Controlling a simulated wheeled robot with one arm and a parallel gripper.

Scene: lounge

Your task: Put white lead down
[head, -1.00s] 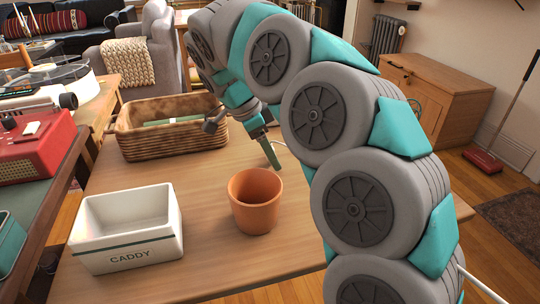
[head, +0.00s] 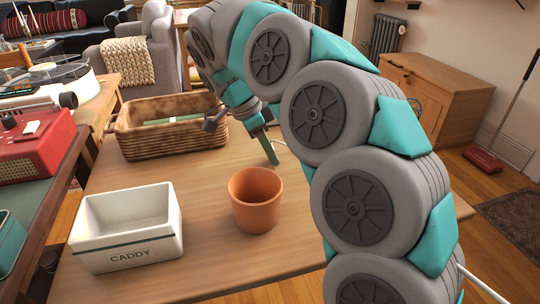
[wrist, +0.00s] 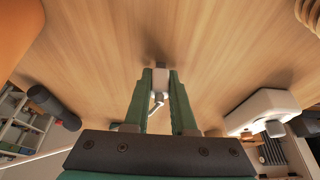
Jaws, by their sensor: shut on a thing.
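My gripper (head: 271,151) reaches down over the wooden table, behind the terracotta pot, with its green fingers pointing down. In the wrist view my gripper (wrist: 160,80) is shut on the white lead (wrist: 161,76), whose pale plug end sits between the fingertips. A thin white cord runs back from the plug between the fingers. In the head view part of the white lead (head: 281,143) shows just right of the fingers; my arm hides the rest. A dark shadow lies on the table near the plug. I cannot tell whether the plug touches the table.
The terracotta pot (head: 256,201) stands just in front of my gripper. A white caddy (head: 127,244) is at front left, and a wicker basket (head: 122,146) is at the back left. Bare tabletop (head: 208,178) lies between them. My arm covers the table's right side.

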